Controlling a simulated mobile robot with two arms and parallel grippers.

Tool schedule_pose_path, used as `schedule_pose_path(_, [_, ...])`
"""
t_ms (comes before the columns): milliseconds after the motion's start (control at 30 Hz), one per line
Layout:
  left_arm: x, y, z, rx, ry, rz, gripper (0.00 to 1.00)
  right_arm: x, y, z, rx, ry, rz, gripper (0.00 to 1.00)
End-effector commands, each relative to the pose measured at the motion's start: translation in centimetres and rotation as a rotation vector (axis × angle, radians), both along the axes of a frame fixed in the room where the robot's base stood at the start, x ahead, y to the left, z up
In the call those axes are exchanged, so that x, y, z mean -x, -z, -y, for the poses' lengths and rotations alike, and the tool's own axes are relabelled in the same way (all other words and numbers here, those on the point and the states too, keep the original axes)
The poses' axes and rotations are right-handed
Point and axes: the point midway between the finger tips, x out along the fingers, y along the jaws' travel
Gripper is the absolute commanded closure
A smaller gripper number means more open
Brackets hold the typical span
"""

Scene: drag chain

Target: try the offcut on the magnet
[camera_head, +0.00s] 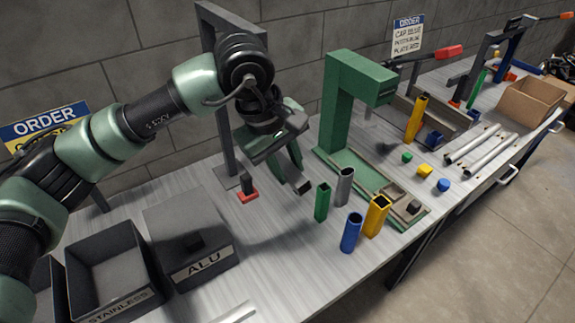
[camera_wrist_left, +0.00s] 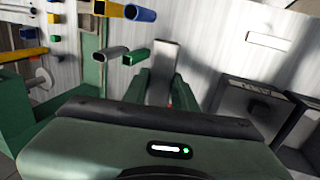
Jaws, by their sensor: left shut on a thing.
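My left gripper (camera_head: 293,180) is above the bench, its green fingers shut on a grey piece of bar, which looks like the offcut (camera_head: 301,186). In the left wrist view the offcut (camera_wrist_left: 165,68) stands out beyond the green fingers (camera_wrist_left: 160,88). A small black upright block on a red base (camera_head: 248,195) stands on the bench left of the gripper. It may be the magnet; I cannot tell for sure. The offcut is apart from it in the head view. My right gripper is not in view.
Green, grey, blue and yellow tubes stand upright right of the gripper, the blue one (camera_head: 351,232) nearest the front. A green press (camera_head: 340,105) stands behind them. Bins labelled STAINLESS (camera_head: 115,309) and ALU (camera_head: 215,262) are at front left. A grey frame post (camera_head: 222,130) rises behind the gripper.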

Motion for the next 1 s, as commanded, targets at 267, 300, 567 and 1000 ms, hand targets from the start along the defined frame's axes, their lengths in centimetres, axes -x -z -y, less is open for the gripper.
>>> schedule_pose_path(267, [-0.09,0.02,-0.05,0.001,-0.001,0.0,1.0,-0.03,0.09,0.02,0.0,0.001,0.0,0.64])
schedule_pose_path(300, [-0.14,0.03,-0.08,0.001,-0.001,0.0,1.0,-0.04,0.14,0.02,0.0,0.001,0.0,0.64])
schedule_pose_path(567, [-0.54,0.06,-0.35,0.001,0.0,0.001,1.0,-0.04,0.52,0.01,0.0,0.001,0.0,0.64])
schedule_pose_path(1000, [-0.94,-0.02,-0.62,0.001,0.0,0.001,1.0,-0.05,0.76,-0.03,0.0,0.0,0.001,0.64])
